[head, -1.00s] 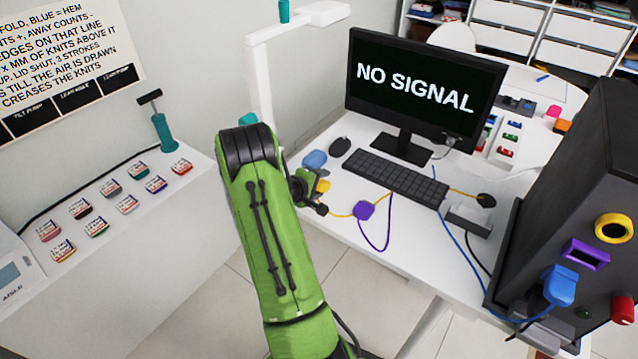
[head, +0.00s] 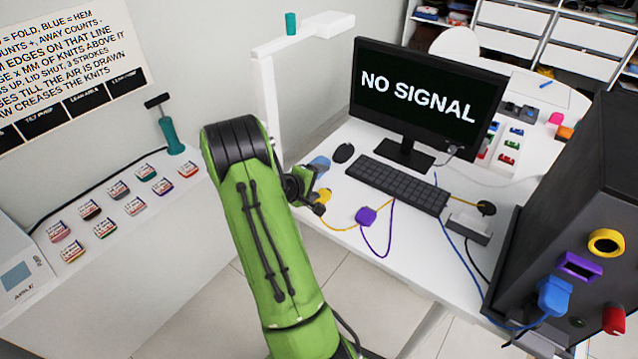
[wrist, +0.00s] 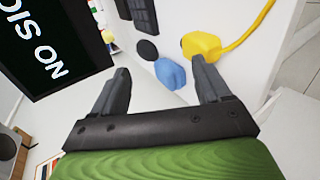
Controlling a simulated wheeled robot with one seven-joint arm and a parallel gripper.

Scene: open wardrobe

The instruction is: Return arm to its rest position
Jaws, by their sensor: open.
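My green arm (head: 265,240) rises from the bottom middle of the head view, bent at a black joint near the left edge of the desk. Part of my gripper shows past the arm in the head view, but its fingers are mostly hidden there. In the wrist view my gripper (wrist: 160,85) is open, with its two dark fingers apart and nothing held between them. Beyond the fingertips lie a blue connector (wrist: 171,73) and a yellow connector (wrist: 203,45) with a yellow cable. Both look apart from the fingers.
A monitor (head: 425,95) reading NO SIGNAL, a keyboard (head: 398,183) and a purple connector (head: 366,215) are on the white desk. A dark computer case (head: 560,220) stands at right. A white post stands behind my arm. A counter with several small labelled packs is at left.

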